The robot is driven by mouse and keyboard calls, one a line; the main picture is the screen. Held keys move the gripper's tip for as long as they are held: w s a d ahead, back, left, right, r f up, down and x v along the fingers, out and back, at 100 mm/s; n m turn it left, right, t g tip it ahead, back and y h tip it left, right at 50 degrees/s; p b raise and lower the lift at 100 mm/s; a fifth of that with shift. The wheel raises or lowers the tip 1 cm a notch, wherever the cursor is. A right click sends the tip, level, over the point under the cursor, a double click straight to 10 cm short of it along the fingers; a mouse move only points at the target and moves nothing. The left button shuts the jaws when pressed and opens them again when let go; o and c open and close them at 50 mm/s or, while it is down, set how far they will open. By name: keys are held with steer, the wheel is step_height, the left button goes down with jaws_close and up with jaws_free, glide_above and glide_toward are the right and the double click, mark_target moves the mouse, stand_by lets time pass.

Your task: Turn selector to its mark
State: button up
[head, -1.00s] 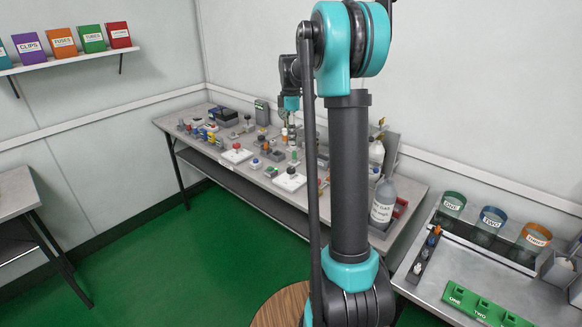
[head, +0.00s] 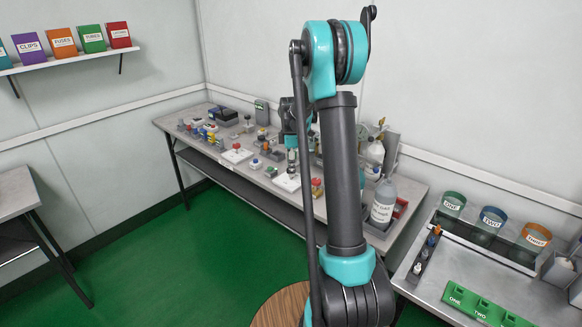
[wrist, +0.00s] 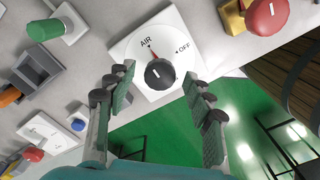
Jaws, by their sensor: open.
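The selector is a white square plate with a round black knob (wrist: 159,75). The plate (wrist: 128,52) bears the words AIR at upper left and OFF at right, each with a small dot. In the head view, my gripper (head: 292,160) is over the selector plate (head: 287,183) at the bench's front edge.
In the wrist view, a red mushroom button (wrist: 266,14) on a yellow base is at upper right. A green cylinder (wrist: 44,29) on a white plate is at upper left, with a white switch plate (wrist: 42,131) lower left. Bottles (head: 383,203) stand right on the bench.

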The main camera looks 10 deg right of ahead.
steer(key=c, duration=1.2)
steer(key=shift+o, duration=0.2)
steer(key=shift+m, duration=0.3)
steer(key=m, duration=0.3)
steer(key=shift+m, duration=0.3)
steer(key=m, duration=0.4)
steer(key=shift+m, duration=0.3)
steer(key=m, duration=0.4)
steer(key=shift+m, duration=2.5)
